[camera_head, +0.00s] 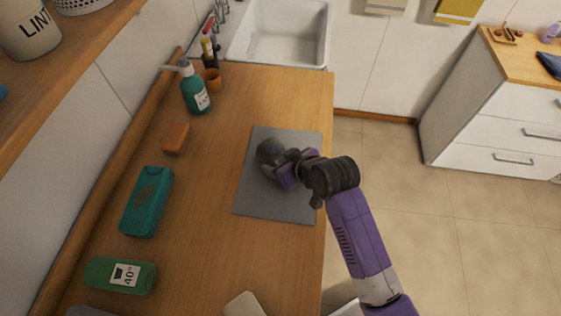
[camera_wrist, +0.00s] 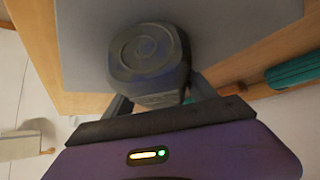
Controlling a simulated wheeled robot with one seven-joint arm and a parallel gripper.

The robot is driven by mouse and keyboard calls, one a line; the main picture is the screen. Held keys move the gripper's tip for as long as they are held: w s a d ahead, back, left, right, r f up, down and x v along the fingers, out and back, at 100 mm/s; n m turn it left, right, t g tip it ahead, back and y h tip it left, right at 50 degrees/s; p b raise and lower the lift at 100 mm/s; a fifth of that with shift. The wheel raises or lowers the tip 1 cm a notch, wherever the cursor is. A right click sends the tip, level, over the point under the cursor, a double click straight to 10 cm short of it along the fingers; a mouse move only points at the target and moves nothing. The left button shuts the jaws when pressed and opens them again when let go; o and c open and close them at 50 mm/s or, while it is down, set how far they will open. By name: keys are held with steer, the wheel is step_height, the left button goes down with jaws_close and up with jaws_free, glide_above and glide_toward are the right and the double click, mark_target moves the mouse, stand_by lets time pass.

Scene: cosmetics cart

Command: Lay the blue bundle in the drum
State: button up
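In the head view the dark bundle (camera_head: 268,149) shows at the grey mat (camera_head: 266,207), just beyond my gripper (camera_head: 290,168). In the wrist view my gripper's fingers (camera_wrist: 160,97) stand at both sides of the bundle. Their tips are hidden, so I cannot tell whether they press on it. I also cannot tell whether the bundle touches the mat. No drum can be made out in either view.
On the wooden counter (camera_head: 225,225) left of the mat are a teal case (camera_head: 147,202), a green labelled container (camera_head: 120,275), an orange-brown block (camera_head: 176,138) and a pump bottle (camera_head: 196,90). A white sink (camera_head: 283,35) lies behind. Open floor (camera_head: 435,230) is to the right.

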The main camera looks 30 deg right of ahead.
steer(key=c, duration=1.1)
steer(key=shift+r, duration=0.1)
